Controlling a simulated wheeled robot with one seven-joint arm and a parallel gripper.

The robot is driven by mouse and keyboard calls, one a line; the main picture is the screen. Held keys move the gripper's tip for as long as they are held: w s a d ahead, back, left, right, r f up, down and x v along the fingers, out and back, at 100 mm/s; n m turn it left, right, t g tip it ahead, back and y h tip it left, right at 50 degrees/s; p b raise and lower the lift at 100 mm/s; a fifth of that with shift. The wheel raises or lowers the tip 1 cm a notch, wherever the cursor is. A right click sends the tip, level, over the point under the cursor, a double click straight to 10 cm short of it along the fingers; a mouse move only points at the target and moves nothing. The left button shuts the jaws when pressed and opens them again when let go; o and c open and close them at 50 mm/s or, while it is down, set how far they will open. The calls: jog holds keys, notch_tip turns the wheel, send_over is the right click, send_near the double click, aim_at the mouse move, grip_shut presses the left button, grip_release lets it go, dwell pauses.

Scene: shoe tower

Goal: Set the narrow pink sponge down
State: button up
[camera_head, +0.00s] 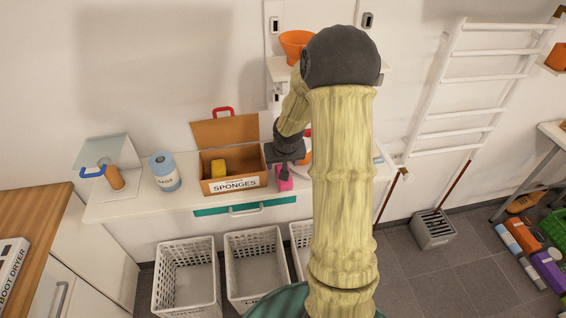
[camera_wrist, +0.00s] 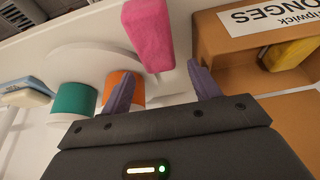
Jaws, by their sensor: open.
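The narrow pink sponge (camera_head: 284,183) is on the white shelf, just right of the cardboard box marked SPONGES (camera_head: 236,184). It also shows in the wrist view (camera_wrist: 148,35), where its near end lies between my fingertips with gaps on both sides. My gripper (camera_head: 286,168) is open, close above the sponge in the head view; the fingers (camera_wrist: 160,85) are spread and hold nothing. A yellow sponge (camera_head: 218,167) is inside the box and also shows in the wrist view (camera_wrist: 290,54). My gripper partly hides the pink sponge in the head view.
A blue-labelled canister (camera_head: 164,172) stands left of the box. A drawer with a teal front (camera_head: 244,208) and white baskets (camera_head: 187,278) are below the shelf.

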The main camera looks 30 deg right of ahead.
jog(key=p+v, duration=0.2)
jog(key=v, duration=0.9)
jog(key=shift+s+r, duration=0.2)
jog(key=s+a+n+g+y, duration=0.1)
jog(key=s+a+n, duration=0.2)
jog(key=s+a, duration=1)
jog(key=shift+s+a+g, duration=0.3)
jog(key=shift+s+a, duration=0.1)
jog(key=shift+s, duration=0.55)
